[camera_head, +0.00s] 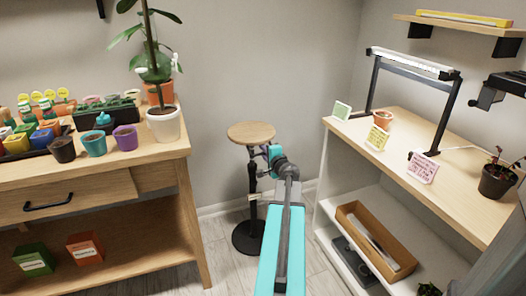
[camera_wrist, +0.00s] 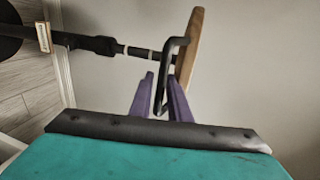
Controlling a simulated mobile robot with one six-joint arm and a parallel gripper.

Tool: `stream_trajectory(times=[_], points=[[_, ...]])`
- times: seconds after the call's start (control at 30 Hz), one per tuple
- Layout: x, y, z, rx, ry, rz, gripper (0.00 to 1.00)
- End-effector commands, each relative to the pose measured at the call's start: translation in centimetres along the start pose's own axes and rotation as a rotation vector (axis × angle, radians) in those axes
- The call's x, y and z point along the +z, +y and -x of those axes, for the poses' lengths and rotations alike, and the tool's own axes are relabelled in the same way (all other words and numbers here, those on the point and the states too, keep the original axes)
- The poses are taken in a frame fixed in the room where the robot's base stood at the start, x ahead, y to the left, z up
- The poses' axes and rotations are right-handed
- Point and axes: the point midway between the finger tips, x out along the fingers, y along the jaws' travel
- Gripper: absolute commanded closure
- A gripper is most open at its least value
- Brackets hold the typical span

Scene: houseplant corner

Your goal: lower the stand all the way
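The stand has a round wooden top (camera_head: 251,132), a dark post (camera_head: 252,182) and a round black base (camera_head: 244,240) on the floor. It stands upright between the two tables. In the wrist view it lies sideways, with the top (camera_wrist: 190,48) seen edge-on and the post (camera_wrist: 90,42) running left. A bent black handle (camera_wrist: 161,88) hangs from under the top. My gripper (camera_wrist: 160,78) has purple fingers on either side of the handle, with gaps showing, so it looks open around it. In the head view my gripper (camera_head: 266,152) is just under the top's right edge, partly hidden.
A wooden table (camera_head: 95,165) with pots and a tall plant in a white pot (camera_head: 163,125) is on the left. A white-sided shelf unit (camera_head: 330,225) with a lamp, cards and a wooden box (camera_head: 372,240) is on the right. The stand's top is bare.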

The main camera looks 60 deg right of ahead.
Motion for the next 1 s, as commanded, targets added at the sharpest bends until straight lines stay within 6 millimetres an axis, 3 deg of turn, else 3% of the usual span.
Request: stream_trajectory(times=[0.2, 0.6, 0.73, 1.0], points=[[0.1, 0.0, -1.5, 0.000, -0.001, 0.000, 0.84], [0.1, 0.0, -1.8, 0.000, -0.001, 0.000, 0.84], [0.2, 0.0, -1.8, 0.000, -0.002, 0.000, 1.00], [0.2, 0.1, -1.8, 0.000, -0.002, 0.000, 1.00]])
